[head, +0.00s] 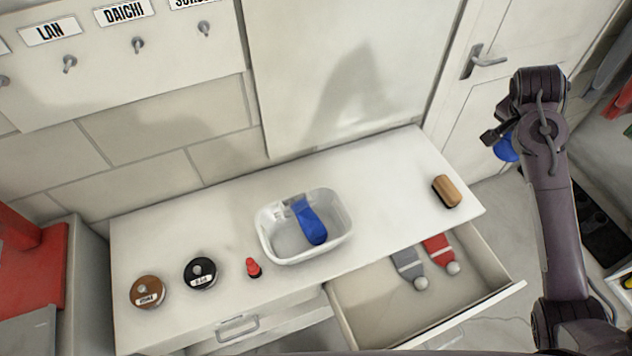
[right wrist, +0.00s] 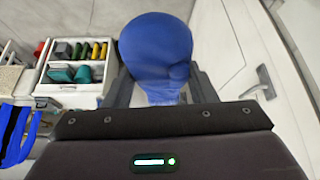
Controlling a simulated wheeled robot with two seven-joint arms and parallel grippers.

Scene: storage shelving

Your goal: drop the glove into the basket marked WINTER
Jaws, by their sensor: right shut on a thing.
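A blue glove (right wrist: 155,50) is held between the fingers of my right gripper (right wrist: 160,85) in the right wrist view. Part of the blue glove also shows in the head view (head: 507,149), beside the dark wrist at the right, in front of the door and clear of the counter. The fingers are partly hidden behind the glove. My left gripper is not in view. I see no basket with a readable WINTER label in either view.
A white counter (head: 190,225) bears a white basin (head: 345,232) with a blue item (head: 310,222) inside, tins, a red-topped bottle and a brush (head: 447,191). Its open drawer (head: 370,310) holds grey and red knitted-looking items.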

